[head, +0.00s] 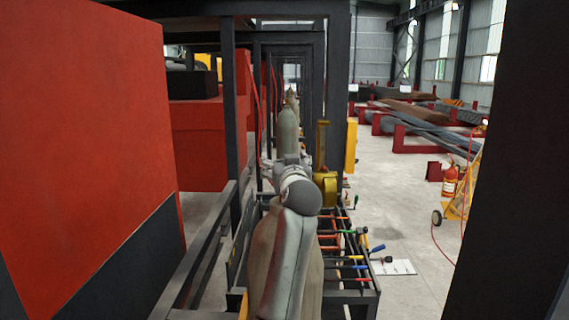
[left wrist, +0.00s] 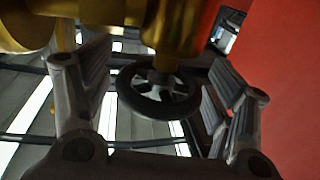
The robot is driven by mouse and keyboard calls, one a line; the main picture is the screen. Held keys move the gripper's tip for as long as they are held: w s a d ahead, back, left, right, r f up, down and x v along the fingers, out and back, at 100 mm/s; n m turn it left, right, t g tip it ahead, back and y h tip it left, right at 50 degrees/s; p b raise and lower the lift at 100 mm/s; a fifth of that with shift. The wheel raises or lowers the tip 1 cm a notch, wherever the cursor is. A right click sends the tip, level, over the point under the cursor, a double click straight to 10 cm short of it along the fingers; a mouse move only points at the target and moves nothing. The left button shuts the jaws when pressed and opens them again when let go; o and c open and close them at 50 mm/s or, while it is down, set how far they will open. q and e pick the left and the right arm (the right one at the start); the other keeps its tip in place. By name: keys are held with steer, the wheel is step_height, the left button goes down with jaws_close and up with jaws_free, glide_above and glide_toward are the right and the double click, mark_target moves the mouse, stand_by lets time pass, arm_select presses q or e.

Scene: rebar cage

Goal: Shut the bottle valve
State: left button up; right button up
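The valve handwheel (left wrist: 158,92), a dark spoked wheel on a brass valve body (left wrist: 185,25), shows in the left wrist view. My left gripper (left wrist: 160,78) is open, one finger on each side of the wheel, with gaps visible on both sides. In the head view my left arm reaches forward in the middle, and its gripper (head: 289,160) is small and partly hidden behind my wrist. A grey-green bottle (head: 287,132) stands beyond. The wheel cannot be made out in the head view. My right gripper is not in view.
A big red cabinet (head: 85,90) fills the left. Dark steel posts (head: 337,100) stand close around my arm. A rack with coloured-handled tools (head: 345,255) is right of the arm. The floor (head: 400,215) to the right is open, with a fire extinguisher (head: 450,181) beyond.

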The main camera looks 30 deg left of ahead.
arm_select(q)
steer(key=c, duration=0.9)
steer(key=shift+o, duration=0.2)
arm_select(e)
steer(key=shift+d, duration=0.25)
arm_select(q)
steer(key=shift+m+t+h, duration=0.3)
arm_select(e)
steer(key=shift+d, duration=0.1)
